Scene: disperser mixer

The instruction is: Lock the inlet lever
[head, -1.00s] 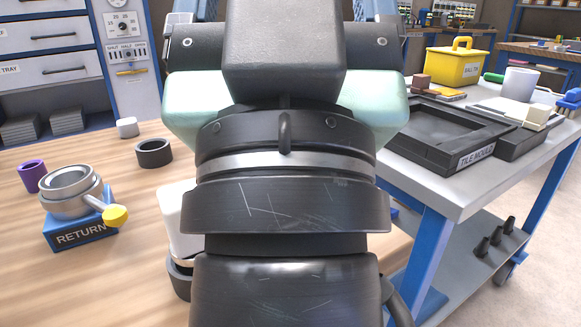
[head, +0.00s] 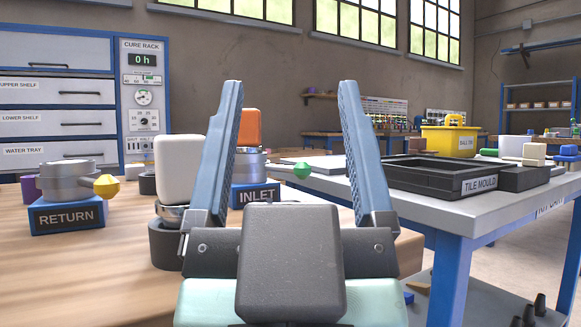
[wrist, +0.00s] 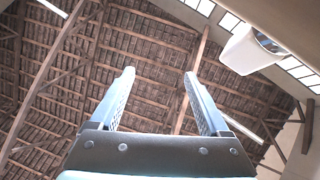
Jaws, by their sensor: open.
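The inlet unit stands on the wooden bench behind my gripper in the head view. It has a blue base labelled INLET (head: 256,195), a grey metal body and an orange block (head: 249,128) showing above it. Its lever, with a green knob (head: 301,169), reaches out to the right and shows between my fingers. My gripper (head: 290,90) is open and empty, fingers pointing up, in front of the inlet unit and apart from it. My left finger hides part of the unit. In the wrist view my gripper (wrist: 160,80) is open against the roof.
The RETURN unit (head: 66,215), with a yellow knob (head: 106,186), stands at the bench's left. A white rounded block (head: 180,168) on a dark ring stands close left of my gripper. A cart with a tile mould (head: 440,178) is at right. A drawer rack (head: 58,95) stands behind.

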